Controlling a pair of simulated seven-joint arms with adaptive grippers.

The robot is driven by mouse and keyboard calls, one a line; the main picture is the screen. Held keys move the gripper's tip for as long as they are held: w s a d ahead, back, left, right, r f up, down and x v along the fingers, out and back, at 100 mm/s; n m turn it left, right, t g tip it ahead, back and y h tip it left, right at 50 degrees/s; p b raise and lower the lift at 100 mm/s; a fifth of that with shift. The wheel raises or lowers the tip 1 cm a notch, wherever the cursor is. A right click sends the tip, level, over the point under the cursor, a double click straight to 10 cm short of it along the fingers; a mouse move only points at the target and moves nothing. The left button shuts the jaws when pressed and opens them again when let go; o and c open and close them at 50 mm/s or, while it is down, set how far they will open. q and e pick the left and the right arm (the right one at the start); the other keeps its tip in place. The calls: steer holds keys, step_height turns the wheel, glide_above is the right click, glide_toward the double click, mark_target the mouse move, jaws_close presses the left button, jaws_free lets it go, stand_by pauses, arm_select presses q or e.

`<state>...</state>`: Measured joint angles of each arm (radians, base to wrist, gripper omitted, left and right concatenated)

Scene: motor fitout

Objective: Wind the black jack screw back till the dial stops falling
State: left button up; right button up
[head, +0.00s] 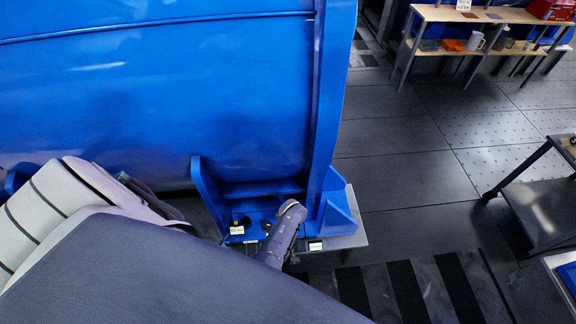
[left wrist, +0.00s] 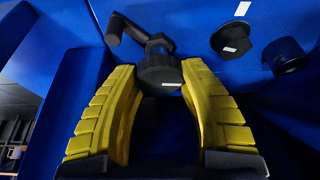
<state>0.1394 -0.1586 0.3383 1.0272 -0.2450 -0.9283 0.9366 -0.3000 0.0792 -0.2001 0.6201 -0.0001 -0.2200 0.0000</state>
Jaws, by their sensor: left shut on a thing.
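In the left wrist view, my left gripper (left wrist: 160,78) has its two yellow ribbed fingers shut on a black round knobbed head with a white label, which I take for the jack screw (left wrist: 160,68). A black cranked bar (left wrist: 128,30) shows just behind it, against blue metal. My left gripper's fingers cannot be made out in the head view. No readable dial face shows in either view. My right gripper is not in view.
A large blue housing (head: 160,90) fills the head view's upper left. A wooden bench (head: 480,14) stands far right. Open floor (head: 400,150) lies between.

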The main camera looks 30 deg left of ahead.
arm_select(q)
steer(key=shift+w+a+r, duration=0.25)
steer(key=shift+w, duration=0.1)
steer(key=o, duration=1.3)
steer(key=shift+s+d+f, duration=0.1)
steer(key=shift+s, duration=0.15)
steer(key=shift+f, duration=0.1)
